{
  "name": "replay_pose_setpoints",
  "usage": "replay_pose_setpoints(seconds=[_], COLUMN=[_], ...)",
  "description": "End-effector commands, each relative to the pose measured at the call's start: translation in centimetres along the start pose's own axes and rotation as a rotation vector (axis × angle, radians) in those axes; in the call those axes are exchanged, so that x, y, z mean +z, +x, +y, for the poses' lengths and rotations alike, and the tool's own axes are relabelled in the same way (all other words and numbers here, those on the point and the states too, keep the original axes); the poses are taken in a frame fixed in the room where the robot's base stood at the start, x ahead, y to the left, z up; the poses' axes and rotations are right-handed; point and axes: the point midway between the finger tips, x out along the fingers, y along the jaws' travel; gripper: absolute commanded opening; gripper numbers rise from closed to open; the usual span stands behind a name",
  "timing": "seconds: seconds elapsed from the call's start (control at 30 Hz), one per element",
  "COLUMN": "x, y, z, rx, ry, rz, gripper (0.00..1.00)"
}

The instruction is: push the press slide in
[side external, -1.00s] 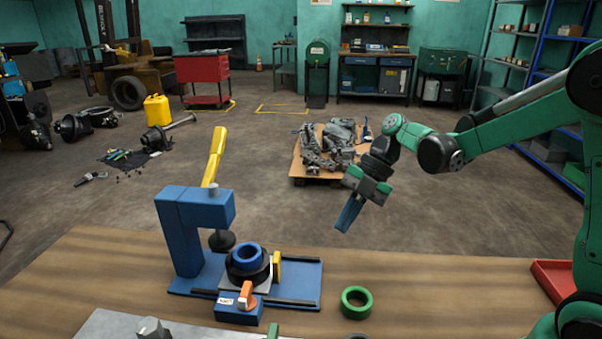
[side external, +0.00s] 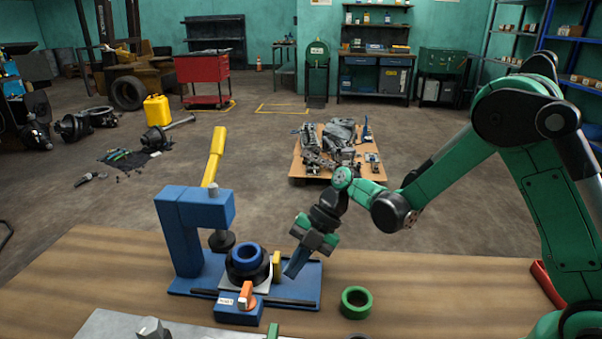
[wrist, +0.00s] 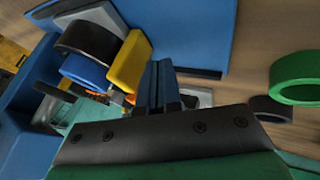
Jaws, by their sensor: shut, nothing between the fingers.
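The blue press (side external: 180,235) stands on the bench with its yellow lever (side external: 214,155) raised. Its slide, a pale plate (side external: 259,283), carries a black ring (side external: 236,273) with a blue ring (side external: 247,254) in it. The slide sits on the press base, right of the black ram (side external: 221,240). A yellow upright block (side external: 277,265) stands at the slide's right edge; it also shows in the wrist view (wrist: 128,62). My gripper (side external: 289,274) is shut and empty, pointing down just right of the yellow block. In the wrist view my fingers (wrist: 158,88) are beside it; contact is unclear.
An orange lever (side external: 245,296) on a blue labelled block (side external: 238,311) is at the press front. A green ring (side external: 356,302) lies on the bench to the right, with a dark ring partly visible nearby.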

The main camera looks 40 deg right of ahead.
Motion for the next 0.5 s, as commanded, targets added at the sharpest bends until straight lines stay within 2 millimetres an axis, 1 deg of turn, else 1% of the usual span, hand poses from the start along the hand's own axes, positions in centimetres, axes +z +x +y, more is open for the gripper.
replay_pose_setpoints(seconds=[0.4, 0.5], x=[0.02, 0.05], y=[0.17, 0.56], z=[0.37, 1.1], rx=[0.0, 0.0], ry=[0.001, -0.001], rz=[-0.001, 0.0], gripper=[0.0, 0.0])
